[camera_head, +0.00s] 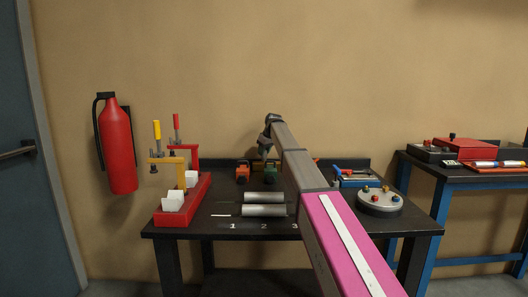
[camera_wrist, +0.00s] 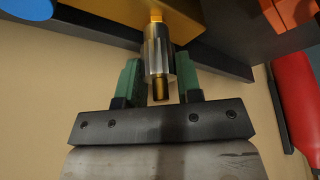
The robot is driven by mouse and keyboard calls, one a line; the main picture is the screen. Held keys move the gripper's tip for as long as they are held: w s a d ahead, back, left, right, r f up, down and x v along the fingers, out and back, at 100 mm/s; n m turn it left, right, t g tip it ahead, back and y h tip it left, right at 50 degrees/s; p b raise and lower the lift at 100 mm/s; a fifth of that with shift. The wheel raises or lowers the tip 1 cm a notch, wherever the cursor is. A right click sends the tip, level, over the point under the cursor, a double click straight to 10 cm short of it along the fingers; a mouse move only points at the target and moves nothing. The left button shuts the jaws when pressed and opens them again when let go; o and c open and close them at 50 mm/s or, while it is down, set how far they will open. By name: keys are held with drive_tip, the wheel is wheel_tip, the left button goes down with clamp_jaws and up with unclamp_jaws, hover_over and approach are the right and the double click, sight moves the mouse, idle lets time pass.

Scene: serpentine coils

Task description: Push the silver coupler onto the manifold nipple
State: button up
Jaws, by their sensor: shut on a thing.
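My gripper (camera_wrist: 158,72) has its two green fingers on either side of the silver coupler (camera_wrist: 157,48) in the wrist view. The coupler is a bright metal cylinder with a brass end showing between the fingers. Its far end meets a short orange-brass stub, which looks like the nipple (camera_wrist: 156,15), at a yellow-brown block that may be the manifold (camera_wrist: 100,12). How far the coupler sits over the stub I cannot tell. In the head view my gripper (camera_head: 265,150) is small above the back of the workbench, and the coupler cannot be made out there.
The dark workbench (camera_head: 190,233) holds a red clamp fixture (camera_head: 184,206), metal cylinders (camera_head: 264,204), orange (camera_head: 242,174) and green (camera_head: 270,176) pieces, and a round knobbed unit (camera_head: 380,201). My arm hides the bench middle. A fire extinguisher (camera_head: 117,148) hangs left.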

drive_tip(key=shift+f, duration=0.1)
drive_tip(key=o, duration=1)
drive_tip(key=shift+o, duration=0.2)
